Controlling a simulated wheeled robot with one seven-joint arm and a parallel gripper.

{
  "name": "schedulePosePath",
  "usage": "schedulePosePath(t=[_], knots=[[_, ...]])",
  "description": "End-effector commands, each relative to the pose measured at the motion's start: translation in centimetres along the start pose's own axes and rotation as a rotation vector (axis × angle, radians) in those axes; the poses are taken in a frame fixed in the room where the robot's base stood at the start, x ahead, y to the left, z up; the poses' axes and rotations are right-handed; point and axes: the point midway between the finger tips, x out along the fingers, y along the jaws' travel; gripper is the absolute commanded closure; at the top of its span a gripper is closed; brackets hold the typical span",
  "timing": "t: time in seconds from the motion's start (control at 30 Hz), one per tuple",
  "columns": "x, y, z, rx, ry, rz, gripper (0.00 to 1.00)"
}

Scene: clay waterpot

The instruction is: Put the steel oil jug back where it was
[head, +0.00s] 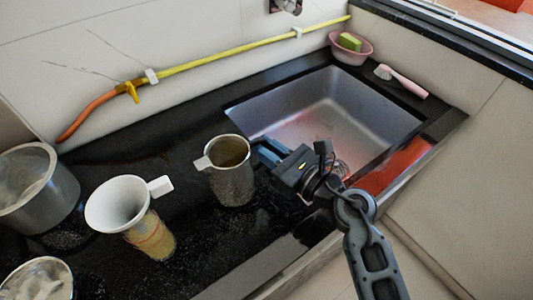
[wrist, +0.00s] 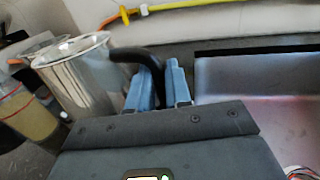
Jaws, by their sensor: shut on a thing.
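The steel oil jug (head: 232,178) is upright over the black counter, left of the sink. Its spout points left. Whether its base touches the counter I cannot tell. My gripper (head: 264,152) is at the jug's right side. In the wrist view, the blue fingers of my gripper (wrist: 158,88) are shut on the black handle of the steel oil jug (wrist: 82,82). In the head view the handle is mostly hidden by the gripper.
A white funnel (head: 118,203) sits on a yellowish jar (head: 153,238) left of the jug. A large grey pot (head: 40,195) and another container (head: 38,283) stand farther left. The sink (head: 335,115) is at right. A pink bowl (head: 350,54) and brush (head: 405,80) lie behind it.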

Motion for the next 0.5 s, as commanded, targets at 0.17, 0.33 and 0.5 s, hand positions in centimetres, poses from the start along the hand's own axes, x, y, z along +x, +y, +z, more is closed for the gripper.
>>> schedulePosePath(t=[0.17,0.33,0.5], knots=[[0.0,0.0,-1.7,0.001,-0.002,0.000,1.00],[0.0,-0.1,-1.7,0.001,-0.003,0.000,1.00],[0.0,-0.1,-1.9,0.001,-0.003,0.000,1.00]])
